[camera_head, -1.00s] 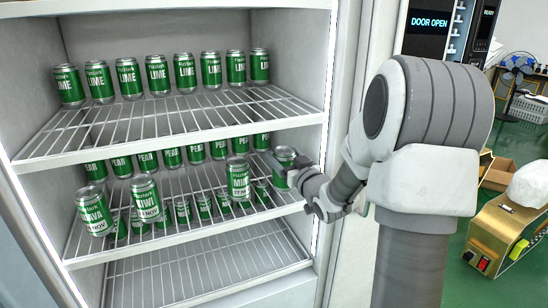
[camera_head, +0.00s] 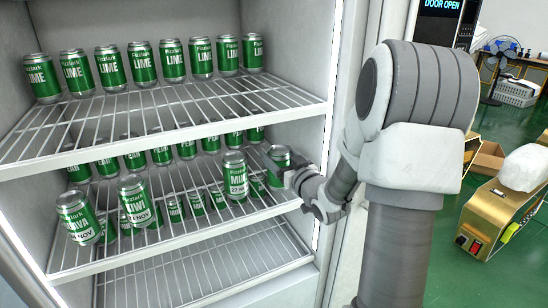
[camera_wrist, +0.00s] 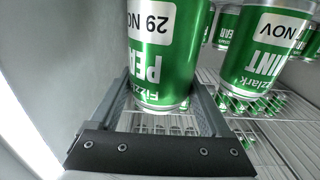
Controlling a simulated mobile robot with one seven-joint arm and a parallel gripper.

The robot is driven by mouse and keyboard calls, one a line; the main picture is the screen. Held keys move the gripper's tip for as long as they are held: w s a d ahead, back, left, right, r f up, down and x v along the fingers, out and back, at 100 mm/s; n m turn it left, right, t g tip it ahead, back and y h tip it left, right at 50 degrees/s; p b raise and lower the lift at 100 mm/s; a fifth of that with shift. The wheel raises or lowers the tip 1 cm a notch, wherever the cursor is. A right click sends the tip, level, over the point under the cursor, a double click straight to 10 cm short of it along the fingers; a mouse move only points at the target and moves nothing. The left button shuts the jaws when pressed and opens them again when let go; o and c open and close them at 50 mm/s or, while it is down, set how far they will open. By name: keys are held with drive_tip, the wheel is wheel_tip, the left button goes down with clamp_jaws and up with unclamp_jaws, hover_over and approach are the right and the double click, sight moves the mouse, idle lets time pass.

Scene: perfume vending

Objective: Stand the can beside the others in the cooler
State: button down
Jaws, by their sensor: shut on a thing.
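The held can (camera_wrist: 160,50) is green with a silver rim and reads PEAR and 29 NOV in the wrist view. It also shows in the head view (camera_head: 279,160) at the right end of the cooler's middle shelf. My gripper (camera_head: 284,175) is shut on it, with a finger on either side in the wrist view (camera_wrist: 165,105). The can looks upright; I cannot tell whether its base touches the wires. The MINT can (camera_head: 235,178) stands to its left, apart from it. The KIWI can (camera_head: 137,200) and another can (camera_head: 77,217) stand farther left along the front.
A row of PEAR cans (camera_head: 161,152) stands behind on the middle shelf (camera_head: 180,238). LIME cans (camera_head: 142,64) line the upper shelf (camera_head: 190,115) above my gripper. The cooler's right wall (camera_head: 312,60) is close to the held can. The bottom shelf (camera_head: 200,277) looks bare in front.

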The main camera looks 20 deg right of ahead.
drive_tip(key=shift+f, duration=0.15)
drive_tip(key=shift+f, duration=0.1)
unclamp_jaws()
